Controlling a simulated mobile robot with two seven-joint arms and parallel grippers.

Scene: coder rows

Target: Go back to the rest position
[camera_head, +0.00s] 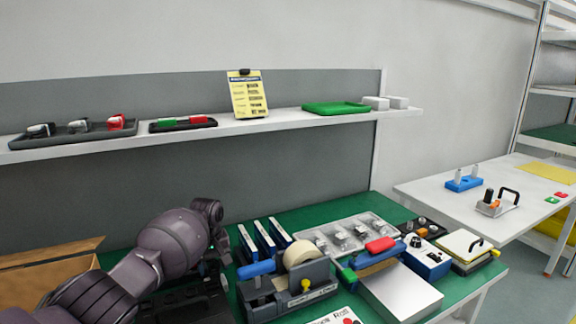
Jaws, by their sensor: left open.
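My left arm comes in from the lower left in the head view, bent over the left part of the green-topped bench (290,215). Its dark left gripper (216,278) is at the end of the arm, low over the bench, left of the tape dispenser (285,285). The fingers are small and dark and partly hidden by the arm; the gripper is open, and I see nothing held in it. My right gripper is not in view.
Blue-and-white upright units (265,238), a clear tray of parts (345,235), a blue control box (427,258) and a silver box (400,292) crowd the bench. A cardboard box (50,255) is at left. A shelf (270,122) runs above; a white side table (420,190) stands right.

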